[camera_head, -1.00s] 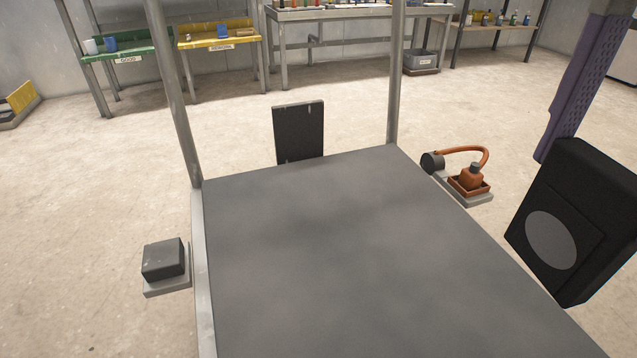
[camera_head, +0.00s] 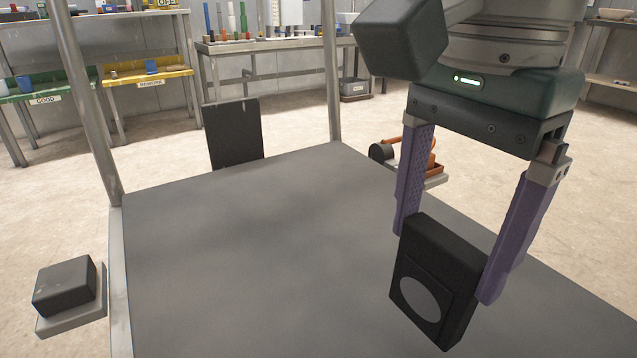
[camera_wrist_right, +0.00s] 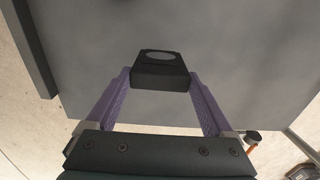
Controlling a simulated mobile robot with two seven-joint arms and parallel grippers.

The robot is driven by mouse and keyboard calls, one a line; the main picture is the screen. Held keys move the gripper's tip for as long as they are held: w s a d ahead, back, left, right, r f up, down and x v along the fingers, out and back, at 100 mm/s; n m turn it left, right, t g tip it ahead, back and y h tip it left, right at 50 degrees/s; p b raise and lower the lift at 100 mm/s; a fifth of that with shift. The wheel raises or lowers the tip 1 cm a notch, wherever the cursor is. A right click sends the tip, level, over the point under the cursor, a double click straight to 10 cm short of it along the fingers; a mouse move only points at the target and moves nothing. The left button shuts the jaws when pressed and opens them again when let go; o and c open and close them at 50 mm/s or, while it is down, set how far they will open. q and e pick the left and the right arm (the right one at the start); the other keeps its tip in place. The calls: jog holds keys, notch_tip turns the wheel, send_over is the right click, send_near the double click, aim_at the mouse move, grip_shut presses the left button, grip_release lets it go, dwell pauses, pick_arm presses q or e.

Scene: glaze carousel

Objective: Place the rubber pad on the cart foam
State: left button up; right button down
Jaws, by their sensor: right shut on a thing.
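The rubber pad (camera_head: 437,280) is a black block with a grey disc on its face. My right gripper (camera_head: 440,260) is shut on it, with a purple finger on each side. The pad is tilted and hangs over the right part of the cart foam (camera_head: 250,250), a flat dark grey surface. In the right wrist view the pad (camera_wrist_right: 160,75) sits between the fingertips, with the foam (camera_wrist_right: 215,40) behind it. The head view does not clearly show whether the pad touches the foam. My left gripper is not in view.
Upright metal posts (camera_head: 334,75) stand at the cart's far corners. A black panel (camera_head: 233,133) stands beyond the far edge. A dark block on a grey plate (camera_head: 65,290) is left of the cart, and an orange device (camera_head: 415,155) is right. The foam's middle is clear.

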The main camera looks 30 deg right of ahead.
aim_at(434, 279)
notch_tip(434, 279, down, 4)
jog(key=b, duration=0.3)
jog(key=shift+f, duration=0.25)
jog(key=shift+r, duration=0.1)
jog(key=shift+f+b, duration=0.25)
jog(key=shift+b, duration=0.05)
grip_release()
notch_tip(434, 279, up, 11)
jog(key=p, duration=0.5)
jog(key=shift+r, duration=0.2)
jog(key=shift+r+p, duration=0.3)
jog(key=shift+r, duration=0.3)
